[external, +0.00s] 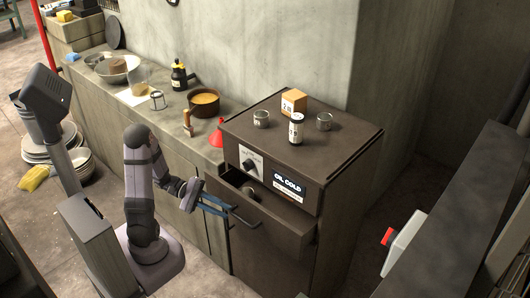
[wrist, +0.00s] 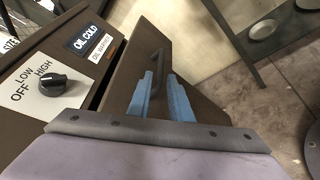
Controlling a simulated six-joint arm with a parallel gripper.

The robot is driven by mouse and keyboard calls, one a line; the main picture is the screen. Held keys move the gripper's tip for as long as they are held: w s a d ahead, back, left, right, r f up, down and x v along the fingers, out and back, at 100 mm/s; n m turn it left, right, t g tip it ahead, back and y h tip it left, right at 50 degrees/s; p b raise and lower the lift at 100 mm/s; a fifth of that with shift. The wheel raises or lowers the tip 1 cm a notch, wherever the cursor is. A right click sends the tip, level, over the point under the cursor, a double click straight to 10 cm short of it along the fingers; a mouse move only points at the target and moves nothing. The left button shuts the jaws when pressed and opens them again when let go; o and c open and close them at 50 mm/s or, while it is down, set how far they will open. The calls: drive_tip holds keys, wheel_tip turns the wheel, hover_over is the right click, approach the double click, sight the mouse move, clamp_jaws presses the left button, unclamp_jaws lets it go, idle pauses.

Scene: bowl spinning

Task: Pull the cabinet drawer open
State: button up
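The brown cabinet (external: 276,252) stands right of the counter. Its drawer (external: 273,222) is partly open, sliding out toward the left front, and something small and round shows inside. The dark bar handle (external: 245,219) is on the drawer front. My gripper (external: 231,211) reaches it from the left with its blue fingers. The exact contact is partly hidden by the fingers.
On the cabinet top stand a wooden block (external: 294,101), a small bottle (external: 296,128) and two metal cups. The counter (external: 110,115) at left holds bowls, a pot (external: 204,102) and a dark bottle. Another dark unit (external: 455,220) stands at right.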

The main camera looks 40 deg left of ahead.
drive_tip(key=shift+r, duration=0.1)
wheel_tip(320, 180, up, 6)
drive_tip(key=w+p, duration=0.1)
drive_tip(key=p, duration=0.4)
drive_tip(key=shift+a, duration=0.2)
drive_tip(key=shift+w+r+p, duration=0.1)
drive_tip(key=shift+p, duration=0.55)
